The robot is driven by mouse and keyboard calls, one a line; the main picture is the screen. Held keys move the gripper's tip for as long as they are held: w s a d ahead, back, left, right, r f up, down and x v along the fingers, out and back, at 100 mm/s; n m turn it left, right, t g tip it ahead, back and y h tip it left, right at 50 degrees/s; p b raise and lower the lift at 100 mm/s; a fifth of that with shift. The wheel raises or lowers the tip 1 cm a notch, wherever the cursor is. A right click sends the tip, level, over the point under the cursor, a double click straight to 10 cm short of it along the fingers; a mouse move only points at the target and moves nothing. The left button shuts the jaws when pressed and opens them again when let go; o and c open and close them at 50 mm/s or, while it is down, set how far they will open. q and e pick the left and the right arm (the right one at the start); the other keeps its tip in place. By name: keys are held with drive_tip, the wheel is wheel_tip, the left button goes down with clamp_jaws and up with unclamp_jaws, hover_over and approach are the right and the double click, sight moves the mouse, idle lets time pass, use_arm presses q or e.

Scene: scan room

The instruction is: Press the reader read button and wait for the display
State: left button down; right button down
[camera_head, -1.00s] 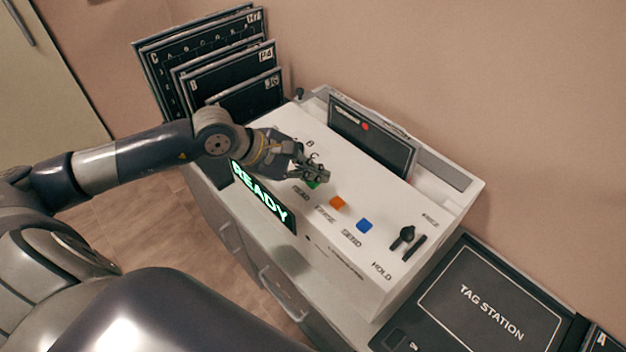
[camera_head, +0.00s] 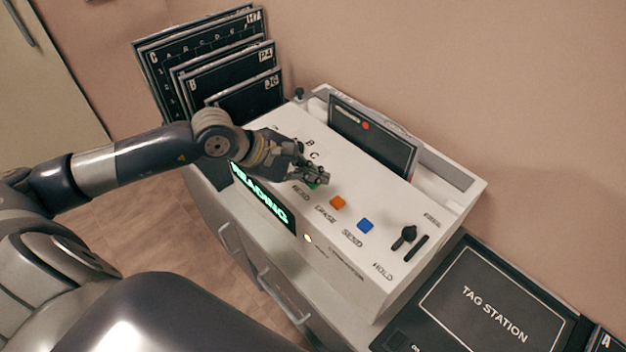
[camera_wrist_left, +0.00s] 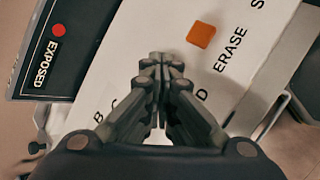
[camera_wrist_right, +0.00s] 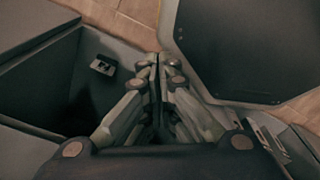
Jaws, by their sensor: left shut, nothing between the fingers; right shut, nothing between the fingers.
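The reader (camera_head: 400,262) is a white box with a sloped top. Its front display (camera_head: 259,197) shows "READING" in green letters. A small light (camera_head: 307,238) glows beside the display. The green read button (camera_head: 313,184) is mostly hidden under the tips of my left gripper (camera_head: 322,178), which is shut and empty and at the button; whether it touches cannot be told. The left wrist view shows the shut fingers (camera_wrist_left: 161,62) over the panel, near the ERASE button. My right gripper (camera_wrist_right: 155,62) is shut and empty in the right wrist view, away from the reader.
An orange ERASE button (camera_head: 338,202), a blue SEND button (camera_head: 365,225) and a black knob (camera_head: 404,237) line the panel. A dark EXPOSED plate (camera_head: 372,140) stands in the reader's slot. Lettered dark panels (camera_head: 205,60) stand behind left. The black tag station (camera_head: 490,305) lies at right.

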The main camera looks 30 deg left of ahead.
sight(313, 185)
use_arm(q)
drive_tip(key=shift+r, duration=0.1)
idle(0.3)
drive_tip(key=shift+r, duration=0.8)
drive_tip(key=shift+p, duration=0.3)
wheel_tip(313, 185, up, 5)
drive_tip(key=shift+p, duration=0.9)
